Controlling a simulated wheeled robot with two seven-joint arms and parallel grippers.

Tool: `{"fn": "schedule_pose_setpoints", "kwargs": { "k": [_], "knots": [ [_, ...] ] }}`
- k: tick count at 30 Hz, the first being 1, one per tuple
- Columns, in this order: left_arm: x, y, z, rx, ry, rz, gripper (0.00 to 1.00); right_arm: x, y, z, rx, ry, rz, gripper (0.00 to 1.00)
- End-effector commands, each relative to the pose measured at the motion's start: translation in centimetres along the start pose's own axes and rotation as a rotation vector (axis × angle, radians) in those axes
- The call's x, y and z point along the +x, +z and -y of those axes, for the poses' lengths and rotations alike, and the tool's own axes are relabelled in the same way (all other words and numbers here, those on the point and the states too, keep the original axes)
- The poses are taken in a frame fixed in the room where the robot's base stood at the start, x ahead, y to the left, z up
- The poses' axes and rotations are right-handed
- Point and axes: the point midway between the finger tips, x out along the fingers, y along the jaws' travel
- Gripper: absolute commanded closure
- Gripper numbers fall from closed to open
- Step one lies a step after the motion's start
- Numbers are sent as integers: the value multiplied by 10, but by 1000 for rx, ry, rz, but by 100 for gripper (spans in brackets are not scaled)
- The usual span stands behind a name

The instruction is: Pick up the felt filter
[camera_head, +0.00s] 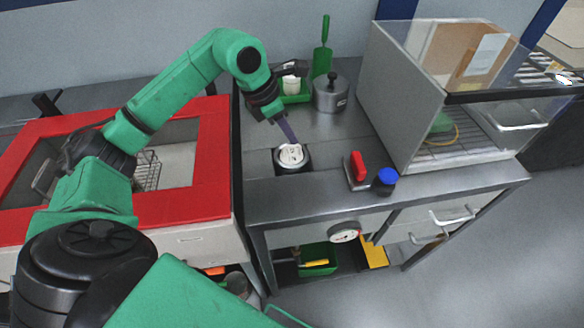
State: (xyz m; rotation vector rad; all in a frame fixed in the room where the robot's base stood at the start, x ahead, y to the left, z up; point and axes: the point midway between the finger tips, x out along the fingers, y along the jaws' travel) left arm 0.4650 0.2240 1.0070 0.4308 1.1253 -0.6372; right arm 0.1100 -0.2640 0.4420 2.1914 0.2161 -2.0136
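A small white piece (290,154) sits in the top of a dark round housing (293,168) on the metal bench. I cannot tell for sure whether it is the felt filter. Another pale, short cylinder (291,85) stands in a green tray (301,97) farther back and could also be the filter. My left gripper (293,141) points down at the housing, its grey fingertips at or just above the white piece. The fingers overlap in this view, so their gap and any contact are hidden. My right gripper is out of view.
A metal pot (331,94) and a green scoop (322,58) stand behind. A clear-sided cabinet (405,90) bounds the right; a red-framed box (190,205) is at left.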

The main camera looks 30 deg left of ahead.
Motion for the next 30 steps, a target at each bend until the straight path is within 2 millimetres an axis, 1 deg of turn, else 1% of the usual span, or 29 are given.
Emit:
{"fn": "schedule_pose_setpoints", "kwargs": {
  "k": [1,5,10,12,17,18,19,20,30],
  "knots": [
    [9,-1,0,0,-2,1,80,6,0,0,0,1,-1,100],
    [23,0,0,1,-3,1,80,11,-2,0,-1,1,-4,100],
    [58,-1,0,0,-5,1,80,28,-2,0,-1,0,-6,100],
    [64,0,0,0,-3,2,80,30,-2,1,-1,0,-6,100],
    [62,1,-1,0,-2,2,80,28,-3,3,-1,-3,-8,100],
    [62,1,-1,0,-2,1,84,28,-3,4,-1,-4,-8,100],
    [62,1,-1,0,-2,2,96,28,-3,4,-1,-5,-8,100],
    [62,1,-1,0,-2,1,100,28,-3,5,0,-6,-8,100],
    [62,1,0,1,-3,2,100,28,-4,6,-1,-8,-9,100]
  ]
}}
